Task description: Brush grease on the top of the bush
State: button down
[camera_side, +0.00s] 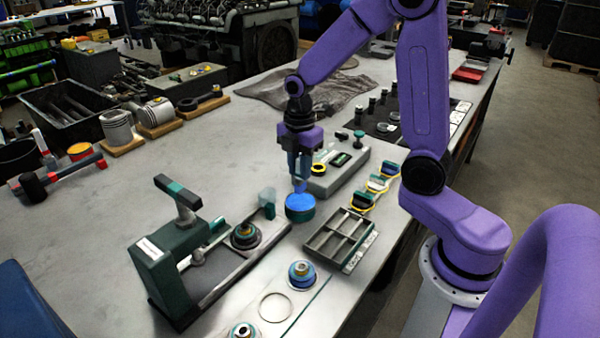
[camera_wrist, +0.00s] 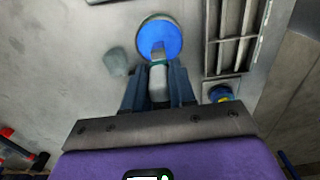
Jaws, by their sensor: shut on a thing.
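My gripper (camera_side: 300,180) points down and is shut on a brush (camera_wrist: 158,80), whose pale handle lies between the fingers in the wrist view. The brush end is over the blue grease in a round dark green pot (camera_side: 300,212); the grease (camera_wrist: 160,35) also shows in the wrist view. I cannot tell how deep the bristles are. A small ringed metal part, perhaps the bush (camera_side: 245,230), sits on the bed of the green press (camera_side: 170,255). A similar part on a blue base (camera_side: 302,272) stands nearer the camera.
A grey divided tray (camera_side: 340,240) stands right of the pot. A grey box (camera_side: 335,172) with a display is behind it. Yellow-ringed parts (camera_side: 378,184) line the right edge. A thin ring (camera_side: 275,307) lies at the front. The table's left middle is clear.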

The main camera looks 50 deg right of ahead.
aim_at(299, 158)
jog(key=shift+r, duration=1.75)
jog(key=m, duration=0.3)
jog(key=f+m, duration=0.1)
jog(key=m, duration=0.1)
jog(key=shift+w+a+f, duration=0.1)
jog(key=shift+w+a, duration=0.25)
jog(key=shift+w, duration=0.05)
jog(key=w+a+r+m, duration=0.2)
jog(key=a+r+m, duration=0.1)
jog(key=a+m, duration=1.15)
jog(key=shift+n, duration=0.75)
jog(key=shift+w+a+f, duration=0.1)
jog(key=shift+a+f, duration=0.1)
jog(key=shift+f, duration=0.6)
jog(key=shift+a+f, duration=0.2)
jog(key=shift+f, duration=0.65)
jog(key=shift+w+a+f, duration=0.1)
jog(key=shift+a+f, duration=0.1)
jog(key=shift+f, duration=0.6)
jog(key=shift+f, duration=0.55)
